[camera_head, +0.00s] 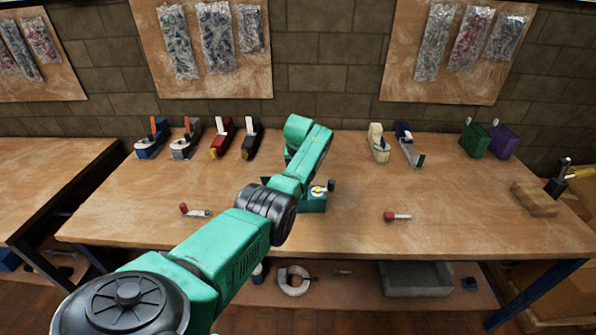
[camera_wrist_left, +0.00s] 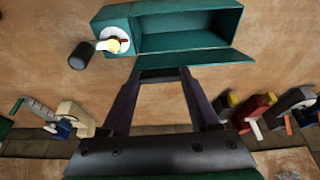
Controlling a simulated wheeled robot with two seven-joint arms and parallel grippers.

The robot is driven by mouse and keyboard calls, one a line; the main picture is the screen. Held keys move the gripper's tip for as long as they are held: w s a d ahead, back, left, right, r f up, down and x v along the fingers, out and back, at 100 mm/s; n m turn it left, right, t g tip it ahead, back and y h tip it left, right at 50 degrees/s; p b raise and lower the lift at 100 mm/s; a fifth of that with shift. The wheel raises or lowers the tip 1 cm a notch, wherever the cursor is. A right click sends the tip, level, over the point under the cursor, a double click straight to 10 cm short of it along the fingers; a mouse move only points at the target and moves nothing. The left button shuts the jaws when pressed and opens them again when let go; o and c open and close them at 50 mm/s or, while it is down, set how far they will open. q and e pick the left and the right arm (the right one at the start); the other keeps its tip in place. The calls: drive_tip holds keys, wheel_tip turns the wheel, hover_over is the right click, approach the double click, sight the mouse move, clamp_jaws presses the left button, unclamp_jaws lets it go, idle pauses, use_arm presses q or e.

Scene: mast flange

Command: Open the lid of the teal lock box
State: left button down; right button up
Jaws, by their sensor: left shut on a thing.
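The teal lock box (camera_head: 313,204) sits on the workbench, partly hidden behind my left arm in the head view. In the left wrist view the box (camera_wrist_left: 188,10) shows its hollow inside, and its teal lid (camera_wrist_left: 215,58) is raised off the opening along the side nearer my gripper. A white dial with a yellow knob (camera_wrist_left: 112,44) is on the box's end face, and a black cylindrical knob (camera_wrist_left: 82,55) stands beside it. My left gripper (camera_wrist_left: 164,76) is shut on the lid's edge. My arm hides this gripper in the head view. My right gripper is not in view.
Hand planes (camera_head: 221,138) stand along the back of the workbench (camera_head: 130,210). Red-handled tools lie at front left (camera_head: 194,210) and front right (camera_head: 397,216). A wooden block (camera_head: 535,198) is at far right. The bench right of the box is mostly clear.

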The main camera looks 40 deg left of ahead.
use_arm(q)
drive_tip(key=shift+c, duration=0.6)
unclamp_jaws()
drive_tip(key=shift+r, duration=0.25)
drive_tip(key=b+v, duration=0.1)
drive_tip(key=v, duration=1.3)
drive_tip(key=shift+b, duration=0.35)
